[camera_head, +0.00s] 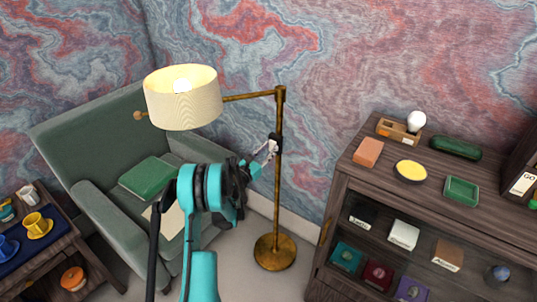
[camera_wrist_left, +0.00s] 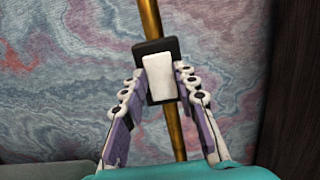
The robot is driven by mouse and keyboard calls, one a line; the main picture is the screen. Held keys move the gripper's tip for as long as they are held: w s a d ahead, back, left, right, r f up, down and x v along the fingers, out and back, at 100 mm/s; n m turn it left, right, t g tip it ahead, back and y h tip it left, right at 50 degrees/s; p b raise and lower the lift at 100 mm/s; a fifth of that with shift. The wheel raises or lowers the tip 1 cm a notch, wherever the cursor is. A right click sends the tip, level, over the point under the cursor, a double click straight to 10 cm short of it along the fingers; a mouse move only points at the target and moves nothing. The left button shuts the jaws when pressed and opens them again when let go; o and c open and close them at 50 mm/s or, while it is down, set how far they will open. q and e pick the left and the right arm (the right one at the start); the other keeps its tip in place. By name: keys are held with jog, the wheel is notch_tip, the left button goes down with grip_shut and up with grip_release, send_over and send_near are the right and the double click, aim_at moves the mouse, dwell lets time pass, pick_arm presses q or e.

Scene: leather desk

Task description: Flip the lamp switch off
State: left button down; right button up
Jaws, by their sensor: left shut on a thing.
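The floor lamp has a cream drum shade (camera_head: 184,103) with a lit bulb and a brass pole (camera_head: 279,200) on a round base. A black switch box (camera_head: 275,142) sits on the pole. In the left wrist view the switch box (camera_wrist_left: 141,50) carries a white switch plate (camera_wrist_left: 159,78). My left gripper (camera_head: 268,152) is at the switch, and its fingers (camera_wrist_left: 158,84) flank the white plate, shut on it. The contact at the fingertips is partly hidden. My right gripper is not in view.
A green armchair (camera_head: 92,135) with a green book (camera_head: 148,178) stands behind my left arm. A dark wooden cabinet (camera_head: 343,200) with several small items is at the right. A side table (camera_head: 72,245) with cups is at the lower left.

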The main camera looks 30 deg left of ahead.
pick_arm(q)
jog(key=shift+f+t+b, duration=0.4)
jog(key=shift+f+b, duration=0.1)
jog(key=shift+b, duration=0.05)
jog(key=shift+r+t+b, duration=0.15)
jog(key=shift+t+b, duration=0.2)
jog(key=shift+t, duration=0.25)
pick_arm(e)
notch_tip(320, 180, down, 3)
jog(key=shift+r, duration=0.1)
pick_arm(q)
jog(key=shift+r, duration=0.1)
jog(key=c, duration=1.2)
grip_release()
jog(key=shift+o, duration=0.2)
jog(key=v, duration=0.7)
jog(key=shift+s, duration=0.2)
